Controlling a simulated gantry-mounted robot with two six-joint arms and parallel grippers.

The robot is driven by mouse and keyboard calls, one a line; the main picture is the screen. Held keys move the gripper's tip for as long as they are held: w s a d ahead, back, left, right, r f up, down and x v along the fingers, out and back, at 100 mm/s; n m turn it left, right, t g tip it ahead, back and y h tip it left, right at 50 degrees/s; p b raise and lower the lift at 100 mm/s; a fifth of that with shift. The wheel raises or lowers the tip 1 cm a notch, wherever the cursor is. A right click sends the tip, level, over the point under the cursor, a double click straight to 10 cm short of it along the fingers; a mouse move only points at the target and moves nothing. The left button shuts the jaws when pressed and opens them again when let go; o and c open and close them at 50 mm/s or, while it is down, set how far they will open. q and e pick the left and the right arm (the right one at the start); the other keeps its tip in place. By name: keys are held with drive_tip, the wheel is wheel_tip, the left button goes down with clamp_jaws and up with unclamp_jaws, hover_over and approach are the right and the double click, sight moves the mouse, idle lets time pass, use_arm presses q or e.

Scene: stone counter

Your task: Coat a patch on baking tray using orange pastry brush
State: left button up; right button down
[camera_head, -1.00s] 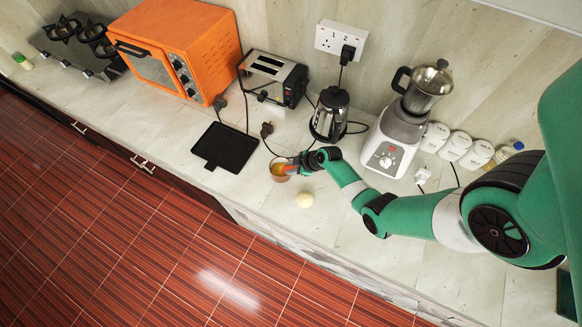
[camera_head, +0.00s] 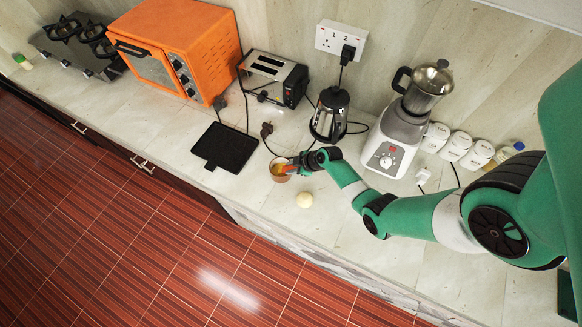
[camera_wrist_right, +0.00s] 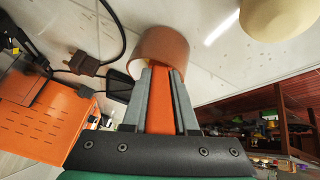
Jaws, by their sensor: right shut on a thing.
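The black baking tray (camera_head: 225,147) lies flat on the counter, left of a small copper-coloured bowl (camera_head: 281,169). My right gripper (camera_head: 291,167) is at the bowl's right rim. In the right wrist view, my right gripper (camera_wrist_right: 168,100) is shut on the orange pastry brush (camera_wrist_right: 165,105), which reaches toward the bowl (camera_wrist_right: 162,50). The brush's bristles are hidden by the bowl and gripper. Orange-yellow content shows inside the bowl in the head view. My left gripper is not in view.
A pale round object (camera_head: 304,200) sits just in front of the bowl. A kettle (camera_head: 329,115), a toaster (camera_head: 273,77), a blender (camera_head: 408,120) and an orange oven (camera_head: 177,50) stand behind. A black plug (camera_head: 266,130) lies between tray and bowl. The counter's front edge is close.

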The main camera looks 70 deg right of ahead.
drive_tip(key=shift+r+p, duration=3.2)
drive_tip(key=shift+r, duration=0.3)
